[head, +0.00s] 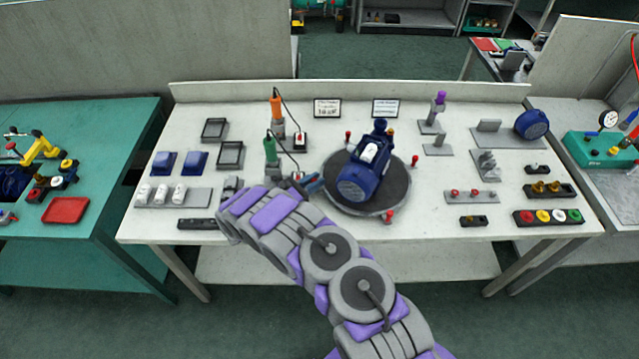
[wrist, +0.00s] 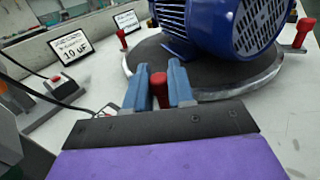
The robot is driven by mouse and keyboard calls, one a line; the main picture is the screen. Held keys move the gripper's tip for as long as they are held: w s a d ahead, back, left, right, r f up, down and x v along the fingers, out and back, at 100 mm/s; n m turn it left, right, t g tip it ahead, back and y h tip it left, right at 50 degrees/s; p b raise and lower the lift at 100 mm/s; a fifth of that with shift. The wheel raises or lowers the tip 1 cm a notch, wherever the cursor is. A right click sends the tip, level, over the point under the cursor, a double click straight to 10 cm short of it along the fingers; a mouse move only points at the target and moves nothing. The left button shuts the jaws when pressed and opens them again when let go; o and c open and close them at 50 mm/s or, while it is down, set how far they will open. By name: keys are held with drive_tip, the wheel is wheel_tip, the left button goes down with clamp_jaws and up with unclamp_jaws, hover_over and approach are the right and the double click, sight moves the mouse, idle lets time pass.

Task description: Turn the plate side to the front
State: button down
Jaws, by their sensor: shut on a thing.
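A round dark turntable (head: 395,200) with a pale rim stands at the middle of the white bench. A blue finned motor (head: 362,184) sits on it, its round vented end toward the front left; a white part lies on its top. I cannot make out a plate on its visible sides. Red knobs stand around the rim, one at the back (head: 348,136), one at the right (head: 415,161), one at the front (head: 389,216). My gripper (head: 312,183) is at the left rim. In the wrist view its blue fingers (wrist: 160,88) are shut on a red knob (wrist: 158,88).
Two sign cards (head: 327,108) stand behind. Fixtures (head: 472,196) and small parts fill the right side. Bare bench lies in front of the turntable.

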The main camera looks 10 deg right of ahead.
drive_tip(key=shift+w+a+r, duration=0.1)
drive_tip(key=shift+w+r, duration=0.15)
drive_tip(key=shift+w, duration=0.1)
drive_tip(key=c, duration=1.1)
unclamp_jaws()
drive_tip(key=shift+s, duration=0.15)
drive_tip(key=shift+o, duration=0.3)
drive_tip(key=shift+f, duration=0.1)
drive_tip(key=p+v, duration=0.2)
drive_tip(key=v, duration=1.5)
drive_tip(key=shift+a+f, duration=0.1)
drive_tip(key=shift+a, duration=0.05)
drive_tip(key=shift+c, duration=0.3)
